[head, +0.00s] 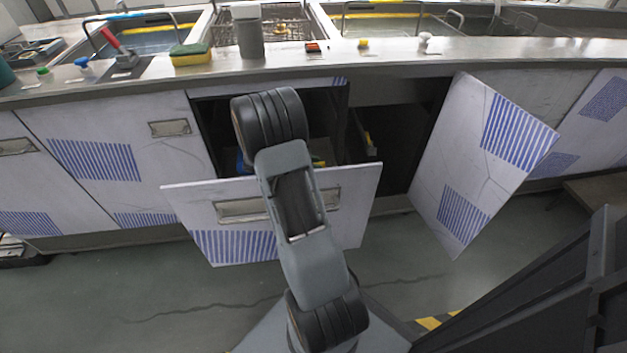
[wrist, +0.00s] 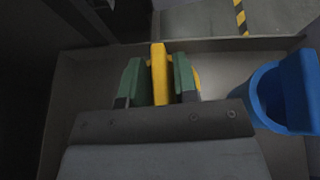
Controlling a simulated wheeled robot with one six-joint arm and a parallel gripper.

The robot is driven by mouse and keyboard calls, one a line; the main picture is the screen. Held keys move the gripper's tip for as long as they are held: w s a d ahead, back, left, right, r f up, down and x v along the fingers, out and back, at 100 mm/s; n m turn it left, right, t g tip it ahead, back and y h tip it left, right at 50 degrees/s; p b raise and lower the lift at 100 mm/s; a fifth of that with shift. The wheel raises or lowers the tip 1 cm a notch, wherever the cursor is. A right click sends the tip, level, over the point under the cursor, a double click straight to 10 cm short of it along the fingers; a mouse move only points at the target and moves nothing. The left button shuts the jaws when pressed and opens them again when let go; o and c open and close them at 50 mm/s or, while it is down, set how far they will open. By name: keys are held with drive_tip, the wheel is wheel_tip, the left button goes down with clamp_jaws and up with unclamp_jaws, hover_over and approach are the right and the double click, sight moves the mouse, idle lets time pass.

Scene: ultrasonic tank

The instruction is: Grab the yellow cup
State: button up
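In the wrist view the yellow cup (wrist: 159,75) is in an open drawer. An upright yellow part, which looks like its handle, stands between the two green fingers of my gripper (wrist: 160,84). More yellow shows just right of the right finger, and the rest is hidden behind the fingers. The fingers are close on both sides of the yellow part, but I cannot tell whether both touch it. In the head view my arm covers the gripper, and only a bit of yellow shows inside the drawer.
A blue cup (wrist: 272,97) stands close to the right in the drawer. Above, the counter (head: 385,52) holds a sponge (head: 190,54) and a grey container (head: 250,38).

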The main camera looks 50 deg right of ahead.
drive_tip(key=shift+c, duration=0.2)
clamp_jaws()
drive_tip(key=shift+r, duration=0.1)
